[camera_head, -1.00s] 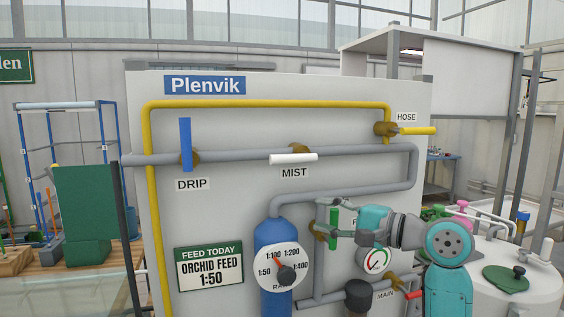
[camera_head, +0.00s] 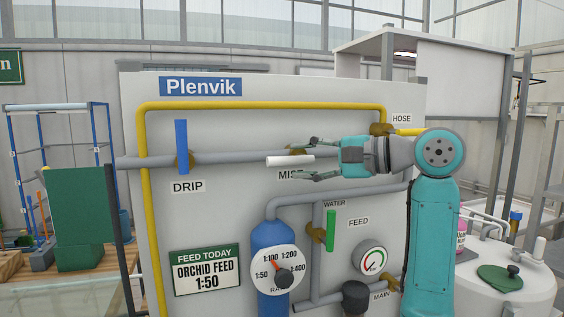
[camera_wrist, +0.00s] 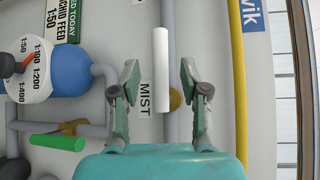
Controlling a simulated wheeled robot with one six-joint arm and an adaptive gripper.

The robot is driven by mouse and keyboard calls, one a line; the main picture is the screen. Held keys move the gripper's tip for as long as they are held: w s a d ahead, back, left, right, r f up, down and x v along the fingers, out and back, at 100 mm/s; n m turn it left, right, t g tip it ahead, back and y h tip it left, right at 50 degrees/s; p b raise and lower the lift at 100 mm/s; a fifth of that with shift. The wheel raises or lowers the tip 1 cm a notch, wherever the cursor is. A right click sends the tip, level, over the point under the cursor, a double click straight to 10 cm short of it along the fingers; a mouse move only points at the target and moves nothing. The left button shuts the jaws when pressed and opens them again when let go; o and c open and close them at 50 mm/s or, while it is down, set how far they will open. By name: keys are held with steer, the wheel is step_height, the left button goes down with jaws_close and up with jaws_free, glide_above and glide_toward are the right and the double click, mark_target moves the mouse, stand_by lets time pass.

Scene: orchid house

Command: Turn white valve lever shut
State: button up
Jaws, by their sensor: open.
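The white valve lever (camera_head: 290,161) lies level along the grey pipe on the panel, just above the MIST label. Its brass valve body (camera_head: 297,149) shows behind it. My gripper (camera_head: 316,160) is open, with one finger above and one below the lever's right part in the head view. In the wrist view the white lever (camera_wrist: 161,70) stands ahead, between the lines of my gripper's two open fingers (camera_wrist: 160,80). No contact shows. The MIST label (camera_wrist: 145,98) is beside it, partly covered by my gripper in the head view.
The blue DRIP lever (camera_head: 181,146) stands upright to the left. The yellow HOSE pipe (camera_head: 260,106) runs above. Below are the green WATER lever (camera_head: 331,230), a blue tank (camera_head: 273,236) with its ratio dial (camera_head: 280,268), and a gauge (camera_head: 369,258).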

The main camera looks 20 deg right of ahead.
mark_target(290, 161)
steer(key=shift+x, duration=2.55)
jaws_close()
